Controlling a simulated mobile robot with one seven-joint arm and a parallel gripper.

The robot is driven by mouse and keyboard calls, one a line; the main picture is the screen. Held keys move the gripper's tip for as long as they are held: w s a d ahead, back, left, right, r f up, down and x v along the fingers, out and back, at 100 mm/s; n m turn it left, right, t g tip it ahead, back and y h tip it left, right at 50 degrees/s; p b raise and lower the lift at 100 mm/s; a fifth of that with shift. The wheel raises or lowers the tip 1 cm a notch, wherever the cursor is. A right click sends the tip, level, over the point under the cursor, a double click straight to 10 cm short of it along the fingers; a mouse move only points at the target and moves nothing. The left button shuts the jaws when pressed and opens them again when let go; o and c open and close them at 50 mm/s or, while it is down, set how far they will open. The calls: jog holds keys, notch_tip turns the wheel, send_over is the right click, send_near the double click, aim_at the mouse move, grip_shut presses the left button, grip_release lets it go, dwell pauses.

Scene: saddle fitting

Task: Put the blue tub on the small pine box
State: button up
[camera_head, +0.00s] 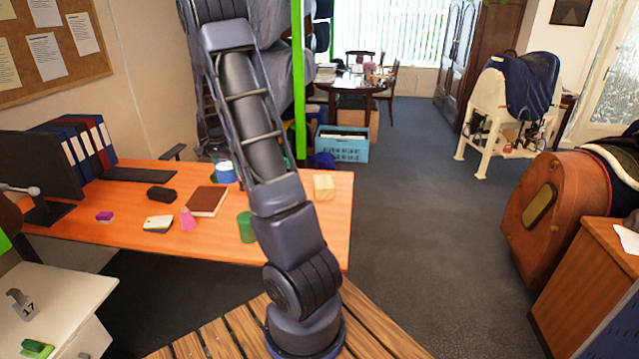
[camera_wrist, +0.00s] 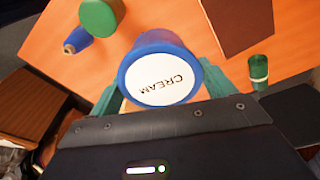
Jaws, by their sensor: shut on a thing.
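The blue tub (camera_wrist: 165,82) has a white lid reading CREAM. It sits between the green fingers of my gripper (camera_wrist: 160,92) in the wrist view, and the fingers are shut on its sides. I cannot tell whether the tub touches the desk. The small pine box (camera_head: 323,187) stands on the desk's right end, right of my arm, with nothing on top.
On the desk (camera_head: 120,228) are a brown book (camera_head: 208,201), a green cup (camera_head: 246,227), a pink bottle (camera_head: 187,219) and a black case (camera_head: 161,194). The wrist view also shows a small green cylinder (camera_wrist: 258,68) and a blue object (camera_wrist: 77,40) near the tub.

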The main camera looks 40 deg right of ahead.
jog(key=w+d+r+m, duration=0.2)
jog(key=d, duration=1.1)
notch_tip(320, 180, up, 3)
jog(key=m, duration=0.5)
send_over(323, 181)
jog(key=shift+g, duration=0.4)
jog(key=f, duration=1.9)
jog(key=shift+s+f, duration=0.15)
jog(key=shift+s, duration=0.05)
jog(key=o, duration=1.1)
jog(key=shift+f, duration=0.15)
